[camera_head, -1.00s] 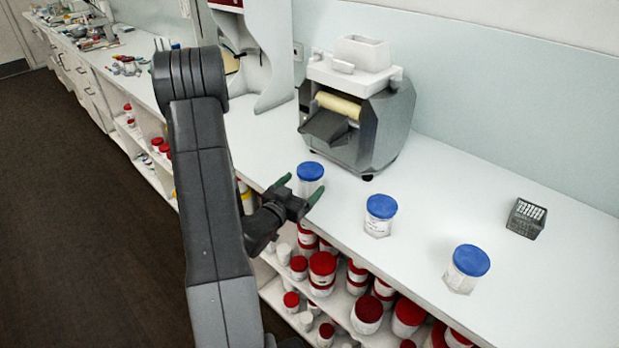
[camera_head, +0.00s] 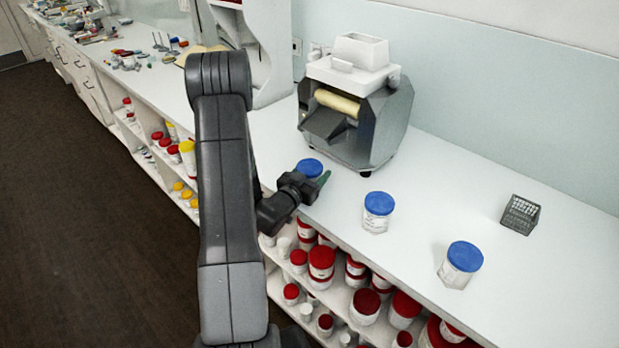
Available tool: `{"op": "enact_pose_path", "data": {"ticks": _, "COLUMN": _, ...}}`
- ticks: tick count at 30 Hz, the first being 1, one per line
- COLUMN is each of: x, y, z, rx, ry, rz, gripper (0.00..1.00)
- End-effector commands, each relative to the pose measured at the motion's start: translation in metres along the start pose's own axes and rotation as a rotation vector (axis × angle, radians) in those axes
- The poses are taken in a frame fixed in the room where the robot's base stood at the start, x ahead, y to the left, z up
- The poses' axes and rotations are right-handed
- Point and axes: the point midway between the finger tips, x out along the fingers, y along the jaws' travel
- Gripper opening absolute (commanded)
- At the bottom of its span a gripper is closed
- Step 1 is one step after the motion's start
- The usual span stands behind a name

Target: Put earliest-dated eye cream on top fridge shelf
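Three white jars with blue lids stand in a row on the white counter: a left jar (camera_head: 309,168), a middle jar (camera_head: 377,212) and a right jar (camera_head: 459,265). Their labels are too small to read, so I cannot tell the dates or which is the earliest eye cream. My gripper (camera_head: 308,179) is at the left jar, by the counter's front edge. One green finger shows on the jar's right side; the other finger is hidden. I cannot tell whether the fingers touch the jar. My gripper hides most of the jar below its lid. No fridge is in view.
A grey machine with a roller (camera_head: 352,115) stands close behind the left jar. A small grey basket (camera_head: 520,214) sits at the right. Shelves under the counter hold several red-lidded jars (camera_head: 321,262). Counter space between the middle and right jars is clear.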

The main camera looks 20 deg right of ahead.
Motion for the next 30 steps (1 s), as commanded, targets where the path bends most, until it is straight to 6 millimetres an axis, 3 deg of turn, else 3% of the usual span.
{"op": "enact_pose_path", "data": {"ticks": 1, "x": 0.000, "y": 0.000, "z": 0.000, "rx": 0.000, "ry": 0.000, "rz": 0.000, "gripper": 0.53}}
{"op": "enact_pose_path", "data": {"ticks": 5, "x": 0.000, "y": 0.000, "z": -0.001, "rx": 0.000, "ry": 0.001, "rz": 0.000, "gripper": 0.29}}
{"op": "enact_pose_path", "data": {"ticks": 20, "x": -0.004, "y": -0.001, "z": -0.007, "rx": 0.002, "ry": 0.003, "rz": 0.000, "gripper": 0.29}}
{"op": "enact_pose_path", "data": {"ticks": 30, "x": -0.004, "y": -0.001, "z": -0.047, "rx": 0.004, "ry": 0.005, "rz": 0.000, "gripper": 0.29}}
